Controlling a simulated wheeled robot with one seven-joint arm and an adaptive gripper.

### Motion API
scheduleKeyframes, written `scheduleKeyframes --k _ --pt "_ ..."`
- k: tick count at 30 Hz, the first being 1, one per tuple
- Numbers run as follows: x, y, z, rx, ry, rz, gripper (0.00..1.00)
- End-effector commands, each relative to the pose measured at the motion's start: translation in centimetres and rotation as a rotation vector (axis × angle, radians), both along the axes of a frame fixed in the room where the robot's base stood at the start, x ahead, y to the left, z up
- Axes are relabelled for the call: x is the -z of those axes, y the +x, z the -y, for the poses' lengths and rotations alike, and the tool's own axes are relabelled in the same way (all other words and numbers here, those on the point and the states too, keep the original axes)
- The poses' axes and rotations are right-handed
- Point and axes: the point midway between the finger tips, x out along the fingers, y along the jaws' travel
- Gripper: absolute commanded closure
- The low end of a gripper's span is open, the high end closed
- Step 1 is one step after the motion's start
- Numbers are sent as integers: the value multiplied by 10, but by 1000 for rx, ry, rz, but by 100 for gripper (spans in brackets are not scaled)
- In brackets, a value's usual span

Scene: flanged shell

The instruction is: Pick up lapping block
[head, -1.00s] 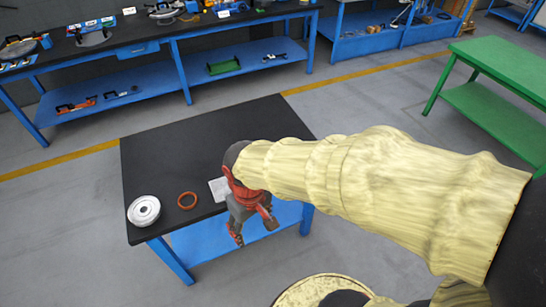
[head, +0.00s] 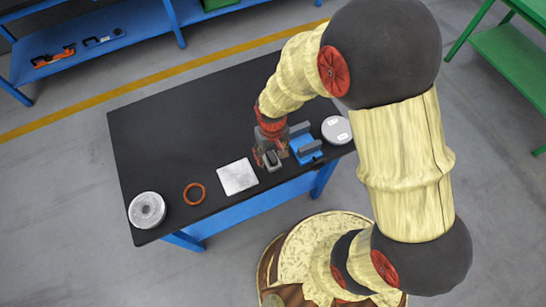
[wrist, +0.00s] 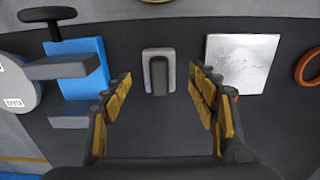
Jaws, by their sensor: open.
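The lapping block appears to be the small light-grey block (wrist: 158,72) with a dark, rounded bar on top, lying on the black table top. In the head view the block (head: 271,160) is small and partly crowded by my gripper (head: 266,157). In the wrist view my gripper (wrist: 167,100) is open, with yellow-padded fingers spread left and right. The block lies roughly centred between the finger lines, beyond the fingertips. Nothing is held, and I see no contact with the block.
A blue fixture with grey jaws (wrist: 78,82) stands on one side of the block, with a round grey lidded piece (head: 337,130) beyond it. A pale square plate (head: 238,177) lies on the other side, then an orange ring (head: 194,193) and a silver flanged disc (head: 147,210). The back of the black table (head: 190,110) is clear.

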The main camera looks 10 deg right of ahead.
Motion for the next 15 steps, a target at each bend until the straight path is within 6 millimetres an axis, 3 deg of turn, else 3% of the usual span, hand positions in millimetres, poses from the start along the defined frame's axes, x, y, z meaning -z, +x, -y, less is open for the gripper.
scheduleKeyframes --k 15 --pt "55 9 0 0 0 -1 41"
